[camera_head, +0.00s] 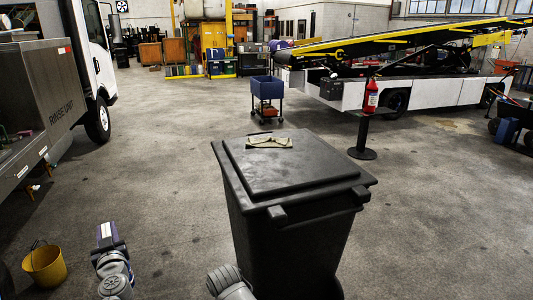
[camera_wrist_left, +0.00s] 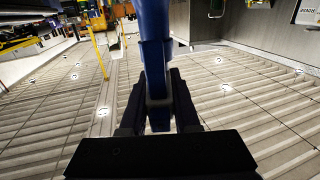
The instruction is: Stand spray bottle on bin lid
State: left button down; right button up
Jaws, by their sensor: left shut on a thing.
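A black wheeled bin (camera_head: 292,235) stands upright in front of me in the head view, its lid (camera_head: 300,172) closed. A pale folded cloth or pair of gloves (camera_head: 268,143) lies near the far edge of the lid. My left gripper (camera_head: 110,240) is low, left of the bin and apart from it. In the left wrist view my left gripper (camera_wrist_left: 158,108) is shut on a long blue object (camera_wrist_left: 155,50). Its full shape is hidden, so I cannot tell for sure that it is the spray bottle. My right gripper is out of view.
A yellow bucket (camera_head: 45,265) stands on the floor at the lower left, near a metal rinse unit (camera_head: 50,85). A red bottle-shaped object (camera_head: 371,97) is on a black post (camera_head: 362,135) behind the bin. A blue cart (camera_head: 267,88) stands farther back. The floor between is clear.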

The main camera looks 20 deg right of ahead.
aim_at(334, 162)
jog(key=l+z, duration=0.2)
jog(key=l, duration=0.75)
jog(key=l+z, duration=0.2)
jog(key=l, duration=1.25)
jog(key=i+l, duration=0.15)
jog(key=l, duration=0.95)
